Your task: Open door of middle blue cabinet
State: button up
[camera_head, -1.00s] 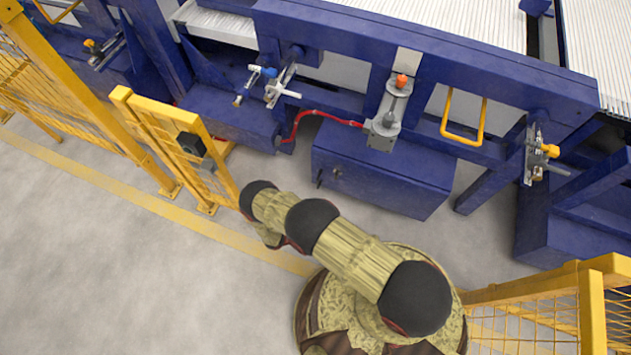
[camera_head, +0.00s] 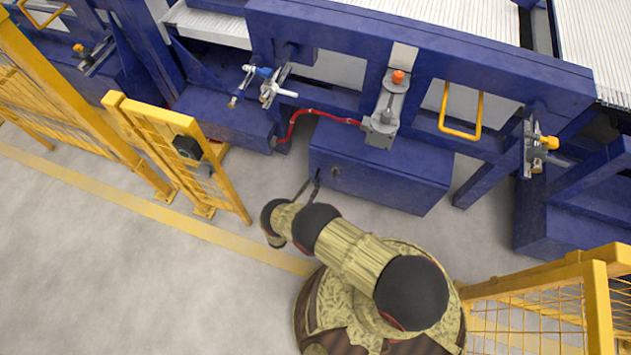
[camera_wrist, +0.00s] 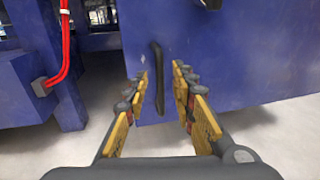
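The middle blue cabinet (camera_head: 395,170) stands low under the blue machine frame, and its front door looks closed. The door's black vertical bar handle (camera_wrist: 157,75) is in the middle of the wrist view, near the door's left edge. A small lock or knob (camera_head: 335,171) is to the right of the handle; it is cut off at the top of the wrist view. My gripper (camera_wrist: 160,82) is open and empty, with its yellow-padded fingers on either side of the handle in the picture. I cannot tell whether the fingertips reach around it. In the head view the gripper is partly hidden by my arm.
A red hose (camera_head: 312,113) runs above the cabinet's left side. A yellow fence gate (camera_head: 180,150) stands to the left, and yellow mesh fencing (camera_head: 540,310) at lower right. Grey floor (camera_head: 110,245) is free in front. Another blue box (camera_head: 225,115) lies left of the cabinet.

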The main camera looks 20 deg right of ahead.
aim_at(316, 181)
jog(key=shift+b+x, duration=0.3)
jog(key=shift+x, duration=1.75)
jog(key=shift+c, duration=0.2)
grip_shut()
